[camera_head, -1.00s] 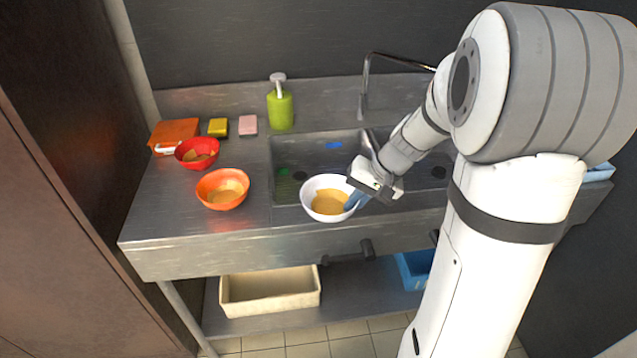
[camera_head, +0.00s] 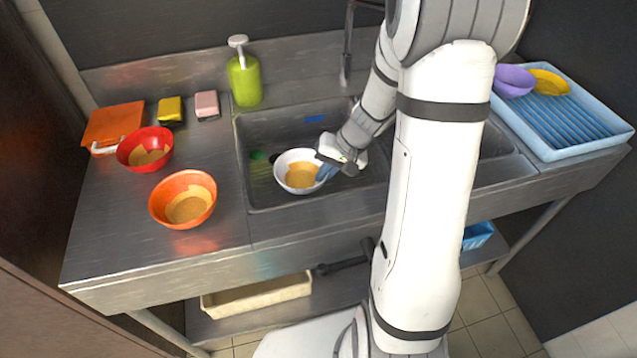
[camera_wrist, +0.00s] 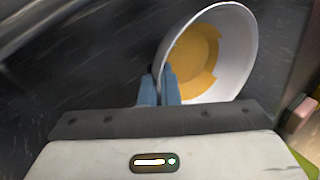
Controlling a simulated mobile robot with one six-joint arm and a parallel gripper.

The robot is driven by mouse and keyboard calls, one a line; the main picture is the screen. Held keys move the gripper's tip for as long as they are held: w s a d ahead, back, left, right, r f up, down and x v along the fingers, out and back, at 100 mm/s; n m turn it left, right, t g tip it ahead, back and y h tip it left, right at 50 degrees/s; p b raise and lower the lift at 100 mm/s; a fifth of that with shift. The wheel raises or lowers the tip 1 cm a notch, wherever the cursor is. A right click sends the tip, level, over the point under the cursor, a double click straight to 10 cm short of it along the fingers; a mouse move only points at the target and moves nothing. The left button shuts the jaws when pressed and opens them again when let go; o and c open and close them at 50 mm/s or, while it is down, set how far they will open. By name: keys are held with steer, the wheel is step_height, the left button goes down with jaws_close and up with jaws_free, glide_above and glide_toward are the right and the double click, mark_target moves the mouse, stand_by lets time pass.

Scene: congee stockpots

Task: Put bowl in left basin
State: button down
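A white bowl (camera_head: 297,172) with an orange-yellow food stain inside is over the left basin (camera_head: 262,190) of the steel sink, within its outline in the head view. My gripper (camera_head: 325,172) is shut on the bowl's right rim. In the wrist view the blue fingertips of my gripper (camera_wrist: 159,90) pinch the wall of the white bowl (camera_wrist: 243,52), which looks tilted there. I cannot tell whether the bowl's underside touches the basin floor. My arm hides part of the basin's right side and the divider.
A red bowl (camera_head: 133,160) and an orange bowl (camera_head: 162,212) stand on the left counter. Sponges, an orange board (camera_head: 112,122) and a green soap bottle (camera_head: 244,84) are behind. A blue rack (camera_head: 607,137) holding purple and yellow bowls is at right.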

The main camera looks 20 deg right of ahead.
steer(key=shift+f, duration=2.35)
steer(key=shift+f+b, duration=0.15)
steer(key=shift+b, duration=0.25)
steer(key=c, duration=1.7)
jaws_free()
